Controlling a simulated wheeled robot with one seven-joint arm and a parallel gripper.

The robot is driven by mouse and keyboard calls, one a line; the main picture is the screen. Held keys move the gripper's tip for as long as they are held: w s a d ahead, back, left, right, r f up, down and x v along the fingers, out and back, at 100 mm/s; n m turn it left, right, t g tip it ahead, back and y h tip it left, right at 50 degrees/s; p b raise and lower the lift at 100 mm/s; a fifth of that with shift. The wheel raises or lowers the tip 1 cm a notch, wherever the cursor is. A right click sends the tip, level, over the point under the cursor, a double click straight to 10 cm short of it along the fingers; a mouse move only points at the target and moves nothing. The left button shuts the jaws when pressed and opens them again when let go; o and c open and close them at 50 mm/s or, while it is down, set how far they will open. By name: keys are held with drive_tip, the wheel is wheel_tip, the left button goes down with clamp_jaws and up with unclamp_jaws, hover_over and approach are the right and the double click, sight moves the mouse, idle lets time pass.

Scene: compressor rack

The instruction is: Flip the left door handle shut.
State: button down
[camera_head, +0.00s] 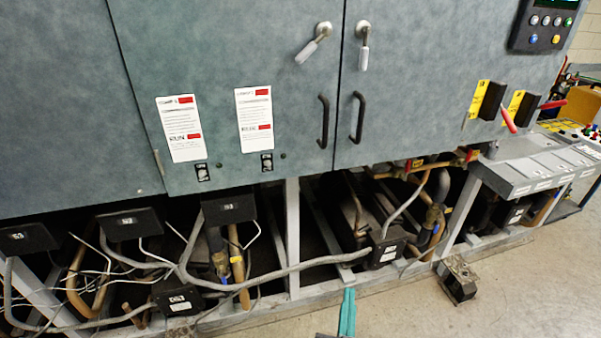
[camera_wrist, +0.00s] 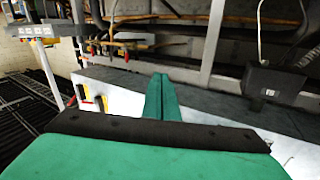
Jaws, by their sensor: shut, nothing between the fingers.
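The left door handle (camera_head: 314,43) is a silver latch with a white grip near the top of the left grey door (camera_head: 230,60). Its grip points down and to the left, at a slant. The right door handle (camera_head: 363,46) beside it, across the seam, hangs almost straight down. My gripper (camera_head: 347,312) shows as teal fingers at the bottom of the head view, in front of the rack's lower frame and far below the handles. In the wrist view its fingers (camera_wrist: 162,97) are together with nothing between them. Neither door handle shows in the wrist view.
Two black pull handles, left (camera_head: 323,121) and right (camera_head: 358,117), stick out below the latches. Pipes, cables and black boxes (camera_head: 386,250) fill the open lower frame. A metal block (camera_head: 459,278) lies on the floor at right. The concrete floor (camera_head: 530,290) is otherwise clear there.

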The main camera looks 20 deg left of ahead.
drive_tip(key=w+a+r+n+y, duration=0.25)
drive_tip(key=w+r, duration=0.55)
drive_tip(key=r, duration=0.4)
drive_tip(key=n+g+y, duration=0.3)
drive_tip(key=n+y, duration=0.4)
drive_tip(key=n, duration=0.6)
approach(313, 46)
drive_tip(key=s+a, duration=0.1)
drive_tip(key=s, duration=0.2)
drive_tip(key=shift+a+f, duration=0.15)
drive_tip(key=shift+a, duration=0.05)
drive_tip(key=shift+a, duration=0.1)
drive_tip(key=x, duration=1)
drive_tip(key=shift+a+n+y, duration=0.1)
drive_tip(key=shift+n+y, duration=0.25)
